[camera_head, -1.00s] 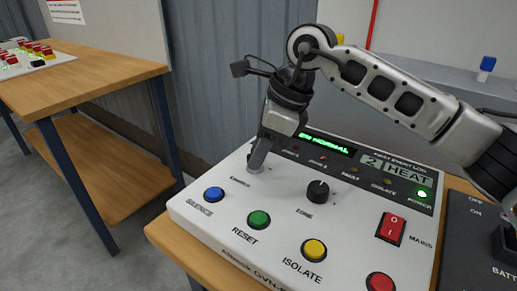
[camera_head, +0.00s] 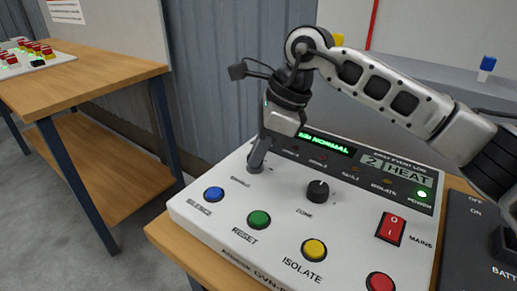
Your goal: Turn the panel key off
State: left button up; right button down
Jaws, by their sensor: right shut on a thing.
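The white control panel (camera_head: 225,222) stands on a wooden table, with a green lit display (camera_head: 328,143) reading "NORMAL". My right gripper (camera_head: 256,163) points down at the panel's upper left and is shut on the panel key, at the dark round key switch (camera_head: 254,168). The key itself is hidden by the fingers, so its angle cannot be told. My left gripper is not in view.
Near the gripper are a black zone knob (camera_head: 317,191), a blue silence button (camera_head: 213,194) and a green reset button (camera_head: 259,219). A yellow isolate button (camera_head: 314,249) and a red mains switch (camera_head: 391,228) lie to the right. Another wooden table (camera_head: 90,80) stands at left.

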jog(key=n+g, duration=0.1)
jog(key=n, duration=0.1)
jog(key=n+g, duration=0.1)
jog(key=n, duration=0.2)
jog(key=shift+w+r+p, duration=0.1)
jog(key=shift+w+p, duration=0.05)
jog(key=shift+p, duration=0.2)
jog(key=n+g+h+p, duration=0.1)
jog(key=n, duration=0.3)
jog(key=shift+w+a+n, duration=0.1)
jog(key=shift+n, duration=0.2)
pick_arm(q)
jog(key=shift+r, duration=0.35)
pick_arm(e)
jog(key=shift+n+g+h, duration=0.3)
jog(key=shift+n+h, duration=0.1)
jog(key=shift+n, duration=0.2)
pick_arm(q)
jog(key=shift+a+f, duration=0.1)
pick_arm(e)
jog(key=c, duration=1.6)
grip_release()
jog(key=shift+c, duration=0.2)
jog(key=shift+o, duration=0.2)
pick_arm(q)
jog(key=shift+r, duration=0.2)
